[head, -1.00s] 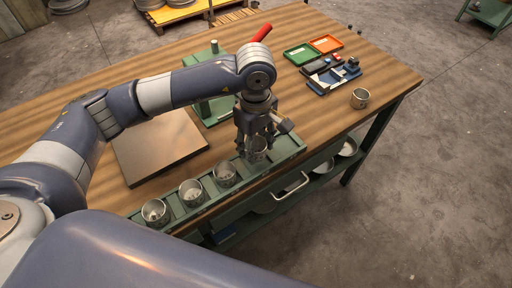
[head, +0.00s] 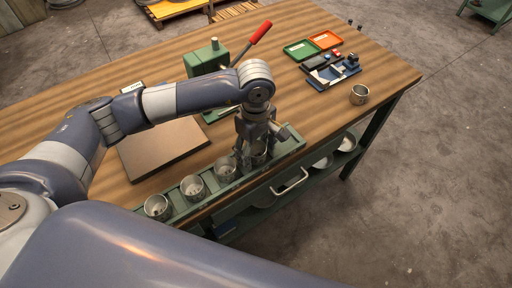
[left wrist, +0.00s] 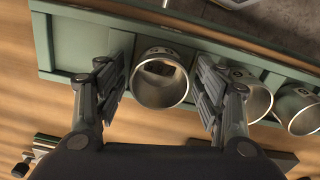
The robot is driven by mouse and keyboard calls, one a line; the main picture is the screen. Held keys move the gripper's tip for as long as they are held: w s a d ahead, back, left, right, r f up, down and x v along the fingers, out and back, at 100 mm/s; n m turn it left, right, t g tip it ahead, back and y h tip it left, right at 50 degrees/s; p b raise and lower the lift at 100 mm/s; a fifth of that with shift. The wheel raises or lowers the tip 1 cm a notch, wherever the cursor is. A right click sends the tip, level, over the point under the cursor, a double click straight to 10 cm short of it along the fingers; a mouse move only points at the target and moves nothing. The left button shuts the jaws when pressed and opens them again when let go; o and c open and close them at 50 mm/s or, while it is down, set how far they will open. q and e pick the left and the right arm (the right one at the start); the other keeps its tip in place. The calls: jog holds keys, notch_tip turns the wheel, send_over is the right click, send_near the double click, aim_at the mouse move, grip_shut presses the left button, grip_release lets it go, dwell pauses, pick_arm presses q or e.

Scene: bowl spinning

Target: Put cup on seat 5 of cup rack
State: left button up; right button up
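The green cup rack (head: 290,148) runs along the table's front edge. Several metal cups stand in it in a row: one at the left end (head: 157,207), then a second (head: 193,188), a third (head: 226,167) and a fourth (head: 259,153). My left gripper (head: 254,160) points down over the fourth cup and partly hides it. In the left wrist view that cup (left wrist: 160,78) lies between the fingers, with gaps on both sides, so the gripper is open around it. Another metal cup (head: 359,95) stands on the table at the right. My right gripper is not in view.
A green press with a red handle (head: 208,62) stands behind my left arm, beside a flat plate (head: 165,148). Green (head: 301,50) and orange (head: 325,40) trays and a blue tool holder (head: 333,72) lie at the back right. The table around the loose cup is clear.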

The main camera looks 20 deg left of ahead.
pick_arm(q)
jog(key=shift+r+p, duration=0.25)
jog(key=shift+p, duration=0.05)
jog(key=shift+w+r+b, duration=0.1)
jog(key=shift+r+b, duration=0.25)
jog(key=shift+b, duration=0.05)
notch_tip(320, 180, up, 11)
jog(key=b, duration=0.3)
